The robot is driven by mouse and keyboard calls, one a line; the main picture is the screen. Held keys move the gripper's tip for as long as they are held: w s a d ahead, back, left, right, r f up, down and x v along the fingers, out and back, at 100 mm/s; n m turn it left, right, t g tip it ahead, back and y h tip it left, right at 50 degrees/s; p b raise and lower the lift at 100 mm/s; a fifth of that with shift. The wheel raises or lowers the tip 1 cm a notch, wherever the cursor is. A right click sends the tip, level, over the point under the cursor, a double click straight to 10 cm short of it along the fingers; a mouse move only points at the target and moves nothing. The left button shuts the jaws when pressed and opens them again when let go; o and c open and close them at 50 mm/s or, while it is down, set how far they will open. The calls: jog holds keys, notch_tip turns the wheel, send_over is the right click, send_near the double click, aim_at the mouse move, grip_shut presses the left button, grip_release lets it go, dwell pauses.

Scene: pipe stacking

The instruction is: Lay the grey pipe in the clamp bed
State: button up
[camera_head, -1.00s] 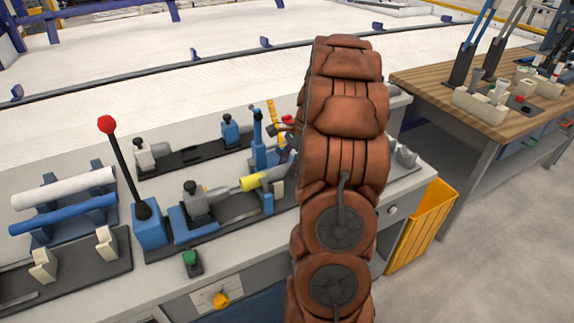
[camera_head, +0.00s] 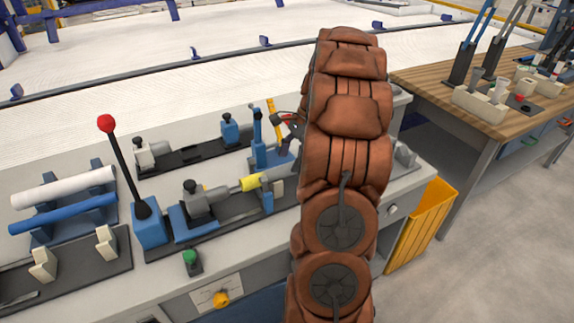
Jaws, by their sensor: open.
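A grey pipe-like piece (camera_head: 276,174) with a yellow band (camera_head: 250,182) lies along the near clamp bed (camera_head: 236,208), beside a grey clamp (camera_head: 203,204) at the bed's left. Its right end runs behind my arm, so I cannot tell how it sits there. A small dark and red part of my gripper (camera_head: 287,119) shows at the left edge of my arm, above and behind the pipe and apart from its visible part. The gripper is open; its fingertips are mostly hidden by my brown-covered arm.
A white pipe (camera_head: 64,187) and a blue pipe (camera_head: 64,213) lie on a blue rack at the left. A red-knobbed lever (camera_head: 124,166) and an upright blue lever (camera_head: 257,128) stand near the bed. A yellow bin (camera_head: 424,222) stands at the bench's right end.

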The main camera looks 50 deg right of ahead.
jog(key=v, duration=0.9)
jog(key=shift+r, duration=0.1)
jog(key=s+a+r+n+g+h+p, duration=0.15)
jog(key=a+n, duration=0.35)
jog(key=a, duration=0.8)
jog(key=s+a+r+n+g, duration=0.1)
jog(key=s+a+r+n, duration=0.15)
jog(key=a+n, duration=0.7)
jog(key=s+a+f+n+h, duration=0.1)
jog(key=s+a+f+n, duration=0.1)
jog(key=s+a, duration=0.5)
jog(key=s+a+f+n+h+p, duration=0.1)
jog(key=s+a+n, duration=0.4)
jog(key=s, duration=0.6)
notch_tip(320, 180, down, 2)
jog(key=a+h, duration=0.1)
jog(key=a, duration=0.1)
jog(key=shift+s+a+g+p, duration=0.15)
jog(key=shift+a+g+p, duration=0.15)
jog(key=shift+g, duration=0.05)
jog(key=shift+d, duration=0.1)
